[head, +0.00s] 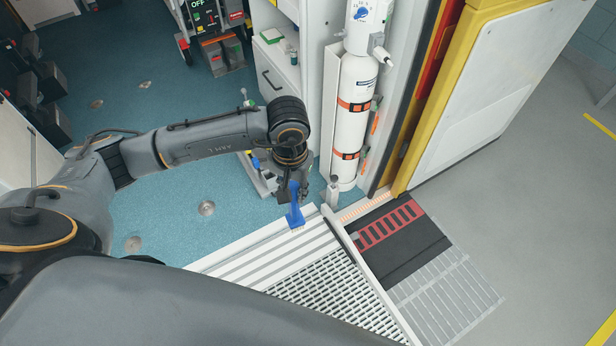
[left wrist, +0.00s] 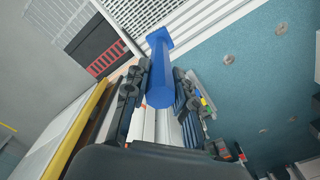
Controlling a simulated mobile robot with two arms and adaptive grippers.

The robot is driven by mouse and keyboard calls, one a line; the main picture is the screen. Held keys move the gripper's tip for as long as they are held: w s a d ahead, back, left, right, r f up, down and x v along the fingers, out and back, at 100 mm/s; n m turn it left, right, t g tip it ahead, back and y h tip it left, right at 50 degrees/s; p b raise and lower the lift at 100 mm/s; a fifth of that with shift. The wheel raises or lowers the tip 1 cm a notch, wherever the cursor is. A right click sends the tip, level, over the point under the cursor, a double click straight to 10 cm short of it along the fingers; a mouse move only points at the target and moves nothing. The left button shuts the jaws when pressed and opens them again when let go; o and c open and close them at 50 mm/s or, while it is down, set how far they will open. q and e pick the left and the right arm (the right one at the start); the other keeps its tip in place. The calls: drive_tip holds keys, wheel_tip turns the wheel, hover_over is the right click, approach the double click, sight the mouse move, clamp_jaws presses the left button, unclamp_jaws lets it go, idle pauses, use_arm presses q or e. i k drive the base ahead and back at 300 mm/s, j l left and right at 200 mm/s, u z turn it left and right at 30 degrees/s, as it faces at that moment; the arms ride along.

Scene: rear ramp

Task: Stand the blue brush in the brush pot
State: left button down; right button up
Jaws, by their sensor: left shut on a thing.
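The blue brush (head: 294,213) hangs from my left gripper (head: 293,190) in the head view, its head low and pale bristles at the bottom, in front of the white ridged ramp edge. In the left wrist view the blue brush (left wrist: 159,80) lies between the two dark fingers of my left gripper (left wrist: 160,88), its handle end towards the camera and its wider head far off. The left gripper is shut on it. I cannot make out a brush pot for certain in either view. My right gripper is not in view.
The ramp (head: 335,285) has a metal grating below the brush. A white oxygen cylinder (head: 353,120) with orange straps stands right of my wrist, beside a yellow door frame (head: 418,145). A white drawer cabinet (head: 275,62) is behind. The blue floor (head: 170,215) at left is mostly clear.

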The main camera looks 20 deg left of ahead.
sight(271, 184)
drive_tip(key=i+j+z, duration=0.1)
drive_tip(key=j+z, duration=0.25)
drive_tip(key=j, duration=0.35)
drive_tip(key=j+z, duration=0.35)
drive_tip(key=j, duration=0.3)
drive_tip(key=j+z, duration=0.35)
drive_tip(key=j, duration=0.35)
